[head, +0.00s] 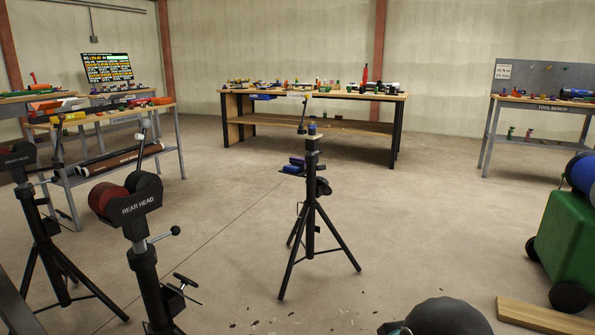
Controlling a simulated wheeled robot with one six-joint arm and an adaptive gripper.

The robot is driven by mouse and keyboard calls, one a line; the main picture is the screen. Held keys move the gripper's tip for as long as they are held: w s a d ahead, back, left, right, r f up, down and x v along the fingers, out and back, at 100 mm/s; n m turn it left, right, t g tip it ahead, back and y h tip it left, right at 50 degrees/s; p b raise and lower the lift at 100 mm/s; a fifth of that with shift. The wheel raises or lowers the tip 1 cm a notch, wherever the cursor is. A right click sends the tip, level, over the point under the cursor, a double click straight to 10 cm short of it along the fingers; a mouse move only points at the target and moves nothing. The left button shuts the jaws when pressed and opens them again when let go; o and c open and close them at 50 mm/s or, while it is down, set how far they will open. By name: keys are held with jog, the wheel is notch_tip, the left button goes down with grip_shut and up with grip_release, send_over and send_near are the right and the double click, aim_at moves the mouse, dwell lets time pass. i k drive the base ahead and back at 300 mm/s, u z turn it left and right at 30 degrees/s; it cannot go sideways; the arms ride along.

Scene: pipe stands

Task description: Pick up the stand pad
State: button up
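No item is labelled as the stand pad. A flat, light wooden board (545,318) lies on the floor at the lower right, partly cut off by the picture's edge; it is the most pad-like thing in view, but I cannot tell if it is the pad. A black tripod stand (310,215) stands upright in the middle, with a blue-topped post.
Two stands marked rear head (140,206) are at the left. A green wheeled unit (568,235) is beyond the board at right. A long workbench (315,97) stands at the back. A tool bench (540,102) is at right. The floor around the middle tripod is mostly open.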

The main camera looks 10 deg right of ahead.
aim_at(289, 169)
jog(key=z, duration=0.1)
jog(key=i, duration=2.9)
jog(key=u, duration=0.35)
